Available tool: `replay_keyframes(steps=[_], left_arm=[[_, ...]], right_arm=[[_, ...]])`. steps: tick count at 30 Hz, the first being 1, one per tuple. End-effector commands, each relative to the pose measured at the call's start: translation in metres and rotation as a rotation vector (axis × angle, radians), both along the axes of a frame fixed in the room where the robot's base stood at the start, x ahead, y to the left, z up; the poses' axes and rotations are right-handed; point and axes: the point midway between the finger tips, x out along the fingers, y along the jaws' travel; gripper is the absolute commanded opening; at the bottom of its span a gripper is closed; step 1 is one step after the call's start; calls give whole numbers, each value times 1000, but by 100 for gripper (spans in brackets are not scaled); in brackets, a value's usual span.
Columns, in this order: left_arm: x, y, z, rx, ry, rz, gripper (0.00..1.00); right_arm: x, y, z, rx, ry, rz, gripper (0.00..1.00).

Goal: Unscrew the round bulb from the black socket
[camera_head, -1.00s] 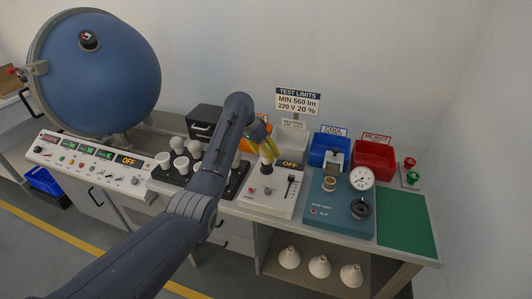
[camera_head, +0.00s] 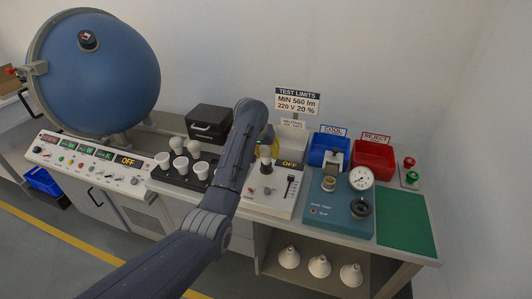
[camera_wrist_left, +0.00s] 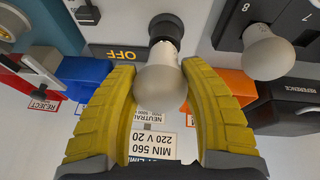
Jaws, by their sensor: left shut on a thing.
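The round bulb (camera_wrist_left: 161,86) is frosted white with a pale neck. In the left wrist view its neck meets the black socket (camera_wrist_left: 165,25). How far it is threaded in cannot be seen. The socket (camera_head: 266,167) stands on the white test box, and the bulb (camera_head: 265,152) shows upright above it. My left gripper (camera_wrist_left: 158,72) has its yellow fingers on either side of the bulb and is shut on it. In the head view the gripper (camera_head: 267,140) is partly hidden by my own arm. My right gripper is not in view.
The white test box (camera_head: 258,202) has a lever and an OFF display. A black tray (camera_head: 184,180) with several bulbs is to its left. A teal gauge unit (camera_head: 328,216) is to its right. Blue (camera_head: 318,155) and red (camera_head: 374,158) bins stand behind. The green mat (camera_head: 406,225) is clear.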

Motion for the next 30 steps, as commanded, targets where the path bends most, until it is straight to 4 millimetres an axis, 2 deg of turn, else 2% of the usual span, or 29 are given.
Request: replay_keyframes(steps=[14,18,20,30], left_arm=[[1,-5,2,-2,2,603,15],[0,-5,2,2,5,760,40],[0,-4,2,5,4,816,44],[0,-6,2,6,4,1108,22]], right_arm=[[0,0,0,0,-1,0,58],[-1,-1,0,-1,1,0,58],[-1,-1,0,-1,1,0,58],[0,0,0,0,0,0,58]])
